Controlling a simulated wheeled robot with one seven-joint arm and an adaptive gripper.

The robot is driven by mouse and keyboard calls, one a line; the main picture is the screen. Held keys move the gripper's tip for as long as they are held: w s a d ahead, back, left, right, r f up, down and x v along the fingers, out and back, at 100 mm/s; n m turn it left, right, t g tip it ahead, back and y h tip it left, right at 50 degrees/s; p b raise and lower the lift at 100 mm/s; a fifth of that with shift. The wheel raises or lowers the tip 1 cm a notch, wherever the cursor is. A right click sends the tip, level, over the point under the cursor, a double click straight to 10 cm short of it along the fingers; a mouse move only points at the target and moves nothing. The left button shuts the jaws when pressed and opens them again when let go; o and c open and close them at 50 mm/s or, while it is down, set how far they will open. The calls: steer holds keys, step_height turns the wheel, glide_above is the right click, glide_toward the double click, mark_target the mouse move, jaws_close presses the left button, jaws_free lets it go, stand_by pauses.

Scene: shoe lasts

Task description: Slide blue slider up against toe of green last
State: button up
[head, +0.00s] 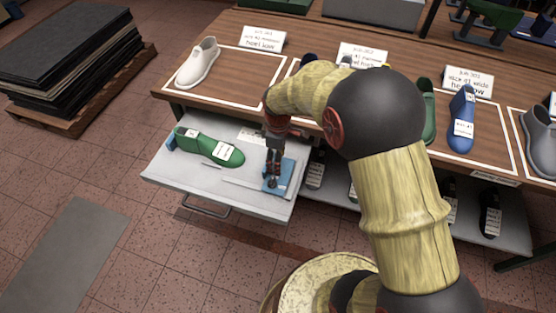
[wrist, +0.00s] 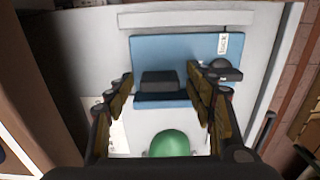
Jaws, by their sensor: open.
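The green last (head: 210,147) lies in the pulled-out grey drawer with its toe pointing right. Its rounded green toe (wrist: 169,144) also shows at the bottom of the wrist view. The blue slider (head: 283,178) is at the drawer's right end, with a clear gap between it and the toe. In the wrist view the slider (wrist: 200,52) carries a black raised block (wrist: 158,82) and a dark round knob (wrist: 222,70) beside a small white tag. My gripper (head: 273,178) is open, over the slider. In the wrist view its fingers (wrist: 162,84) stand either side of the black block, apart from it.
A small blue stop (head: 171,142) is at the last's heel. The drawer (head: 160,174) has bare floor around the last and a slot toward the slider. The wooden tabletop (head: 232,90) above holds a white last (head: 198,63), a blue last (head: 462,122) and signs.

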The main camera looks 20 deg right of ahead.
jaws_close()
stand_by(0.8)
